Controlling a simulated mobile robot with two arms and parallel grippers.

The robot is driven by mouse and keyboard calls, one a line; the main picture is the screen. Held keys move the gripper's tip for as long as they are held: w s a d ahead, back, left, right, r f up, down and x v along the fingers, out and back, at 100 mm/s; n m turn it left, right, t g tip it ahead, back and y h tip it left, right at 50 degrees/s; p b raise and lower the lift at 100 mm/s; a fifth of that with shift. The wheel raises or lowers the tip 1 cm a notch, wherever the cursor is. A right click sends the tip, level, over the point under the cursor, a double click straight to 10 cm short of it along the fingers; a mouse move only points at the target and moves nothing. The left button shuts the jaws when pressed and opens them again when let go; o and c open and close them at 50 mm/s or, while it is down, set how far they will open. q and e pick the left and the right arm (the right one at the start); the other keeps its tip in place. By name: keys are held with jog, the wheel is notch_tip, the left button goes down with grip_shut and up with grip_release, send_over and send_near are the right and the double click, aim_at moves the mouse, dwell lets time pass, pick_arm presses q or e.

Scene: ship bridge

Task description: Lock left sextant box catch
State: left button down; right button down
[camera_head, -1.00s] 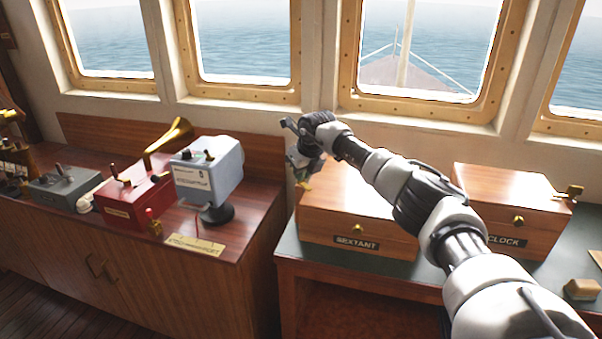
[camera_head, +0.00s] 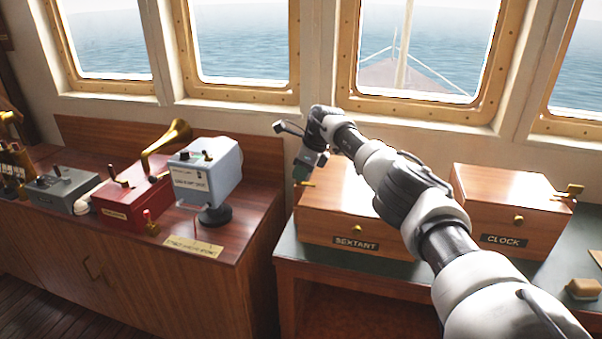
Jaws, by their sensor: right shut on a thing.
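The sextant box (camera_head: 335,218) is a wooden box with a "SEXTANT" label and a brass knob on its front. It stands on the green-topped table with its lid down. Its left catch (camera_head: 308,184) is a small brass piece at the box's left end, partly hidden by my gripper. My right gripper (camera_head: 302,175) reaches over the box from the right, points down at that end and is shut on the left catch. My forearm hides the right part of the box and any catch there. My left gripper is not in view.
A wooden clock box (camera_head: 510,205) with a brass catch at its right stands right of my arm. Left of the sextant box, a grey-blue instrument (camera_head: 207,175), a red box (camera_head: 130,203) and a brass horn crowd the cabinet top. Windows are behind.

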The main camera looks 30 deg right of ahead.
aim_at(316, 184)
jog(key=shift+r, duration=0.15)
dwell(0.3)
jog(key=c, duration=1.3)
grip_release()
jog(key=b+v, duration=0.1)
jog(key=v, duration=0.9)
jog(key=shift+r+b, duration=0.3)
jog(key=shift+b, duration=0.05)
jog(key=shift+d, duration=0.1)
